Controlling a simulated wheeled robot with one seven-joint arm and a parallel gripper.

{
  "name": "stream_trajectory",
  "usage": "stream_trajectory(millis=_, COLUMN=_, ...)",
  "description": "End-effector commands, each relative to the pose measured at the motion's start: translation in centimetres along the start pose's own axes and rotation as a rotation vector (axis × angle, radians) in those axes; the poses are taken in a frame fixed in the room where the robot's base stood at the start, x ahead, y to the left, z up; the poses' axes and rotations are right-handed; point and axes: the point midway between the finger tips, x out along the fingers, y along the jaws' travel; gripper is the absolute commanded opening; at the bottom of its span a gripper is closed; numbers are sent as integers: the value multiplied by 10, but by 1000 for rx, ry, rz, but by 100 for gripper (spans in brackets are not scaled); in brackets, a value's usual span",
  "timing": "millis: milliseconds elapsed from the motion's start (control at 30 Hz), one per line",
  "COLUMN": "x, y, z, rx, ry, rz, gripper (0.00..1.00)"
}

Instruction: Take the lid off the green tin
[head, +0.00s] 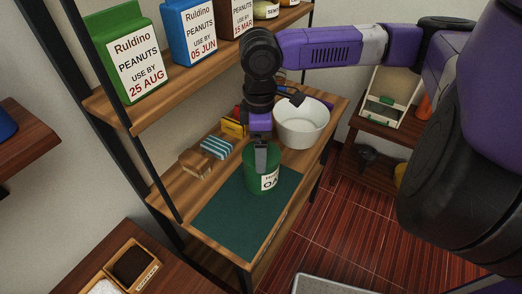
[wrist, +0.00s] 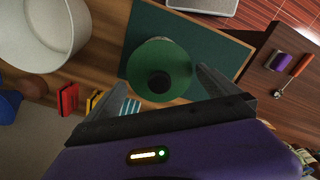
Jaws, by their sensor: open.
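The green tin (head: 265,180) stands upright on a dark green mat (head: 230,220) on the wooden counter, with a white label facing front right. In the wrist view its round green lid (wrist: 176,64) with a dark knob (wrist: 158,82) shows from above. The lid appears to be on the tin; in the head view my gripper hides most of the top. My gripper (head: 260,168) points down over the tin. In the wrist view my gripper (wrist: 158,95) is open, its fingers apart on either side of the lid. I cannot tell if they touch it.
A white bowl (head: 301,125) stands behind the tin to the right. A wooden block (head: 196,164), a blue striped item (head: 216,147) and a yellow box (head: 233,127) lie along the back left. A shelf (head: 180,80) with several peanut boxes overhangs the left. The mat's front is clear.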

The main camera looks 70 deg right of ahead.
Motion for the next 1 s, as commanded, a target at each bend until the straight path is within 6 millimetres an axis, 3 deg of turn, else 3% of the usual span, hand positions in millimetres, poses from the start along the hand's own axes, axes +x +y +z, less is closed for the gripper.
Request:
stream_trajectory(millis=267, x=3, y=0, z=0, rx=0, ry=0, rz=0, gripper=100)
stream_trajectory(millis=500, x=3, y=0, z=0, rx=0, ry=0, rz=0, gripper=53)
stream_trajectory(millis=833, x=0, y=0, z=0, rx=0, ry=1, rz=1, gripper=53)
stream_trajectory(millis=1000, x=-16, y=0, z=0, rx=0, ry=1, rz=1, gripper=53)
